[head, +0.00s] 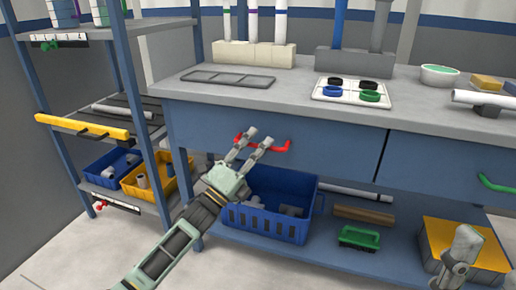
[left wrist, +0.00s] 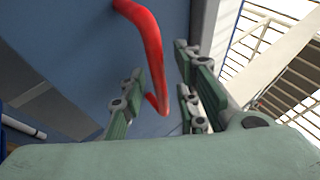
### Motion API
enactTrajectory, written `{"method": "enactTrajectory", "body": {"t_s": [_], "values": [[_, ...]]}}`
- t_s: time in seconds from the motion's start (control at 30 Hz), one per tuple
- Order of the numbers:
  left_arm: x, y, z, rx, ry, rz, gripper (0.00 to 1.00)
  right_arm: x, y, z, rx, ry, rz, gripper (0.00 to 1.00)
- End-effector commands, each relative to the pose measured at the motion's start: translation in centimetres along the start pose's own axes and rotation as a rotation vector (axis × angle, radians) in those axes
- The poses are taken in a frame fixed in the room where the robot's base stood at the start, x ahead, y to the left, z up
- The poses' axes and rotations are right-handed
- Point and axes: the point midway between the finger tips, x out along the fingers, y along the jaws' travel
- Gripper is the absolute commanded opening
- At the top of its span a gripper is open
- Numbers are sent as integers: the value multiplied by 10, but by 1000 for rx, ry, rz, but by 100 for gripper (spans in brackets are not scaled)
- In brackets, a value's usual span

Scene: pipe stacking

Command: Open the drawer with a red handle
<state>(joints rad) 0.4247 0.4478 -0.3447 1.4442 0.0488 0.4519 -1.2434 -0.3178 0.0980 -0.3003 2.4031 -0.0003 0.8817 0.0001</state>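The red handle (head: 278,147) is on the blue drawer front (head: 335,150) under the grey worktop. The drawer looks closed, flush with the cabinet. My left gripper (head: 258,139) is at the handle, its fingers open and reaching to the drawer front. In the left wrist view, the red handle (left wrist: 150,45) runs between the two spread fingers of the left gripper (left wrist: 155,95). I cannot tell whether either finger touches it. Part of my right gripper (head: 465,250) shows at the lower right, away from the drawer; its fingers are not clear.
A second drawer with a green handle (head: 497,184) is at the right. A blue crate (head: 265,222) stands on the lower shelf below the red handle. A shelf rack with a yellow bar (head: 82,127) stands at the left. The worktop holds a white tray (head: 351,94) with coloured rings.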

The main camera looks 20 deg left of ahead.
Motion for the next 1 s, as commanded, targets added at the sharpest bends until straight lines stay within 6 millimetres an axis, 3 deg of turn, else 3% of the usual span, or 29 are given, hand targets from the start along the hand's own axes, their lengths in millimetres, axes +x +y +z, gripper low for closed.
{"method": "enactTrajectory", "body": {"t_s": [0.17,0.5,1.0], "values": [[0,0,0,0,0,1,28,0,0,0,0,0,0,40],[0,0,0,0,0,1,0,0,0,0,0,1,0,40],[-1,1,0,3,0,2,0,1,0,0,0,1,0,40]]}}
